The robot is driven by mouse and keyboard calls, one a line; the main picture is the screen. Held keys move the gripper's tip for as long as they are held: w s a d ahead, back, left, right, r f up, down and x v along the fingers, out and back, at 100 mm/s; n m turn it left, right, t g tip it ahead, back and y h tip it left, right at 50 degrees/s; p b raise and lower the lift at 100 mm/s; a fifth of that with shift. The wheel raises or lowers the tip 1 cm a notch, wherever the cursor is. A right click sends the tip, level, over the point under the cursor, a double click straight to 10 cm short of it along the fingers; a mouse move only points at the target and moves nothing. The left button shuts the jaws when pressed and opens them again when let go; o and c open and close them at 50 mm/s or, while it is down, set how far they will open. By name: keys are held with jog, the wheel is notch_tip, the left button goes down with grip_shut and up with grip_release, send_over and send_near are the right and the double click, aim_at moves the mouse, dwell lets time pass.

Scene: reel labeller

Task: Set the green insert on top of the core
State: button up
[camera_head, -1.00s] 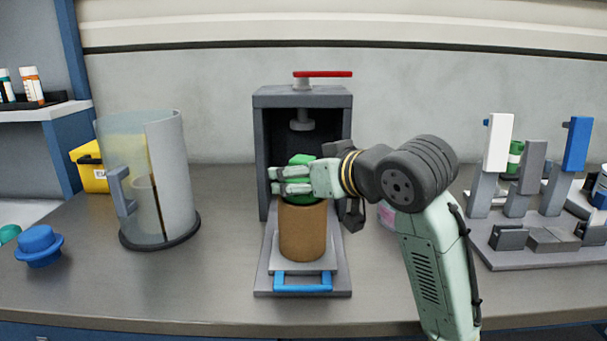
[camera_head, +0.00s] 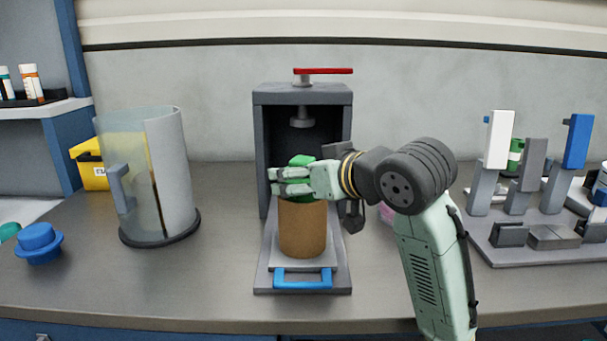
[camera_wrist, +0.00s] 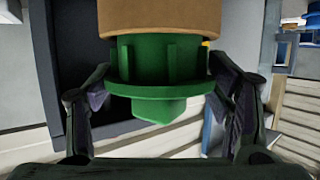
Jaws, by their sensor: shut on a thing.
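The green insert (camera_wrist: 158,75) is in my gripper, and its ribbed end meets the brown core in the wrist view (camera_wrist: 160,18). In the head view the green insert (camera_head: 301,160) shows just above my fingers. The brown core (camera_head: 302,230) stands upright on the pulled-out slide of the grey press. My gripper (camera_head: 290,182) is shut on the insert, directly over the core's top. The fingers hide most of the insert in the head view. How far the ribbed end sits inside the core's bore cannot be told.
The grey press frame (camera_head: 261,150) surrounds the back of the core, with a red handle (camera_head: 323,71) and a plunger above. A clear cylindrical guard (camera_head: 128,160) and a blue knob (camera_head: 39,242) stand left. Racks (camera_head: 548,237) stand right. The counter front is clear.

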jog(key=shift+f, duration=0.3)
jog(key=o, duration=0.9)
jog(key=shift+r, duration=0.1)
jog(key=p+v, duration=0.3)
jog(key=v, duration=0.8)
jog(key=shift+p, duration=0.35)
jog(key=shift+d, duration=0.1)
